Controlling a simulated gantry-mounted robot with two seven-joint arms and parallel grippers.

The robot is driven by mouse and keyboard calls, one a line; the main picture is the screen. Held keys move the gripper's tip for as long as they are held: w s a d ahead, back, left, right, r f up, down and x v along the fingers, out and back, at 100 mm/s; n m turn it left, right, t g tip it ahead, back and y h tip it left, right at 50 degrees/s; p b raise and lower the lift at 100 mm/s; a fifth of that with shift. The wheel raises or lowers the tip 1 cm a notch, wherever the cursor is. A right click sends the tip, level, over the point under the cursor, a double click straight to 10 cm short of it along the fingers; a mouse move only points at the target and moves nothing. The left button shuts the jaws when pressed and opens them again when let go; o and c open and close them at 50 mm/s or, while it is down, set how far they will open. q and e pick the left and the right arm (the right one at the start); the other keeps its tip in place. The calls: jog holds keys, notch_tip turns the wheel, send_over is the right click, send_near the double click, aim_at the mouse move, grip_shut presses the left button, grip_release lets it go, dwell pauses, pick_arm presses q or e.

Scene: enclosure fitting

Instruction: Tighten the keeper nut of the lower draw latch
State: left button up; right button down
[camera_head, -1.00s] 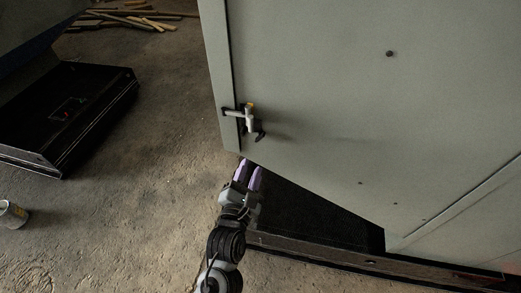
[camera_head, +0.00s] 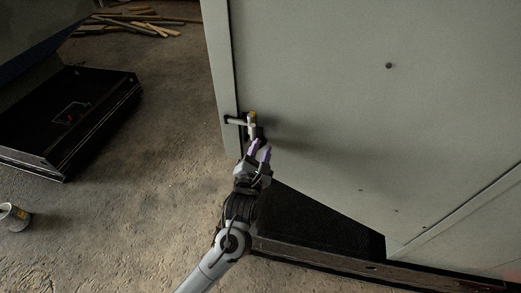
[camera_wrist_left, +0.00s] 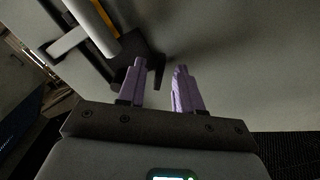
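The lower draw latch (camera_head: 251,121) sits on the grey enclosure door near its left edge. I cannot make out the keeper nut itself. My right gripper is not seen.
The grey enclosure door (camera_head: 330,90) fills the right side, with a dark opening and base rail (camera_head: 330,262) below. A black panel box (camera_head: 60,120) lies on the floor at left, near a small can (camera_head: 13,217). Wooden sticks (camera_head: 150,22) lie at the back. Floor between is clear.

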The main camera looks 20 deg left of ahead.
pick_arm(q)
grip_shut()
